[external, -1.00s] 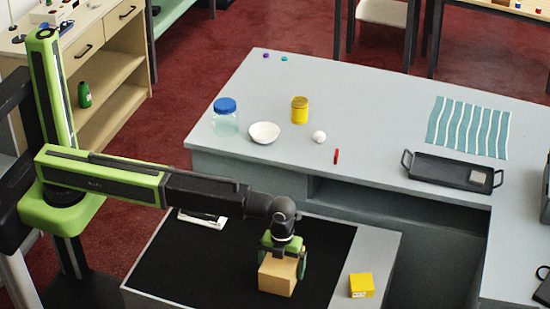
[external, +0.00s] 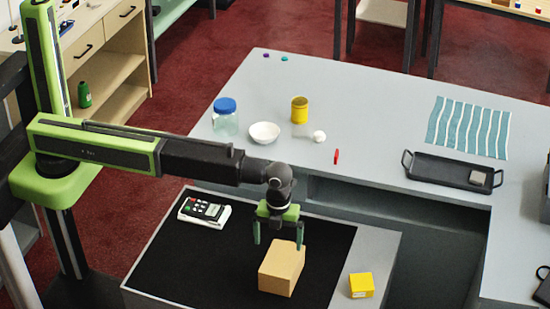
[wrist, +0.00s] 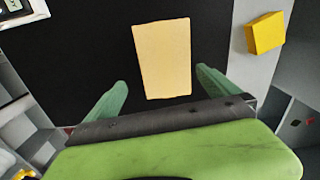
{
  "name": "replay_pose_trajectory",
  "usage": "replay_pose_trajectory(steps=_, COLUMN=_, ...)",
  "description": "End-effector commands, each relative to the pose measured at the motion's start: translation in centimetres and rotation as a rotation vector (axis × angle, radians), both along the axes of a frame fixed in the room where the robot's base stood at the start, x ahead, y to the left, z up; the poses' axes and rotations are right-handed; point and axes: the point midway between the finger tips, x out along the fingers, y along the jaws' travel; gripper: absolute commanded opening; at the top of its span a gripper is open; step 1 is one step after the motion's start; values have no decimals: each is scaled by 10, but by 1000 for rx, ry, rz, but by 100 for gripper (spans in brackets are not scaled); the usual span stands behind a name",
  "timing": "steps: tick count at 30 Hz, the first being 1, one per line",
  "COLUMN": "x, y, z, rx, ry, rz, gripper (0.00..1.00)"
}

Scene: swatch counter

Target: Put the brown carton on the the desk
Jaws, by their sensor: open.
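The brown carton (external: 281,269) stands on the black top of a low grey desk (external: 376,255). It also shows in the wrist view (wrist: 162,58), just beyond my fingertips. My gripper (external: 268,234) is open and empty, with its fingers pointing down above and slightly left of the carton in the external view. In the wrist view my fingers (wrist: 163,84) are spread wide, apart from the carton.
A yellow box (external: 361,285) sits right of the carton. A white card terminal (external: 204,211) lies at the back left of the black surface. The higher grey counter behind holds a jar (external: 226,118), a bowl (external: 264,133), a yellow tin (external: 300,110) and a black tray (external: 450,172).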

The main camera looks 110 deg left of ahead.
Motion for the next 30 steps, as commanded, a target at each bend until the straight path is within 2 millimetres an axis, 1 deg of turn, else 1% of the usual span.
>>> replay_pose_trajectory(steps=1, x=-22, y=-5, z=0, rx=0, ry=1, rz=90, gripper=100)
replay_pose_trajectory(steps=2, x=-35, y=-9, z=0, rx=0, ry=1, rz=173, gripper=100)
replay_pose_trajectory(steps=3, x=-54, y=-13, z=0, rx=0, ry=1, rz=302, gripper=100)
replay_pose_trajectory(steps=5, x=-85, y=-20, z=0, rx=0, ry=1, rz=520, gripper=100)
replay_pose_trajectory(steps=6, x=-105, y=-25, z=0, rx=0, ry=1, rz=666, gripper=100)
replay_pose_trajectory(steps=9, x=-148, y=-35, z=0, rx=0, ry=1, rz=1005, gripper=100)
replay_pose_trajectory(steps=12, x=-178, y=-41, z=0, rx=0, ry=1, rz=1265, gripper=100)
replay_pose_trajectory(steps=15, x=-194, y=-44, z=0, rx=0, ry=1, rz=1420, gripper=100)
replay_pose_trajectory(steps=18, x=-197, y=-45, z=0, rx=0, ry=1, rz=1478, gripper=100)
replay_pose_trajectory(steps=30, x=-195, y=-45, z=0, rx=1, ry=1, rz=1481, gripper=100)
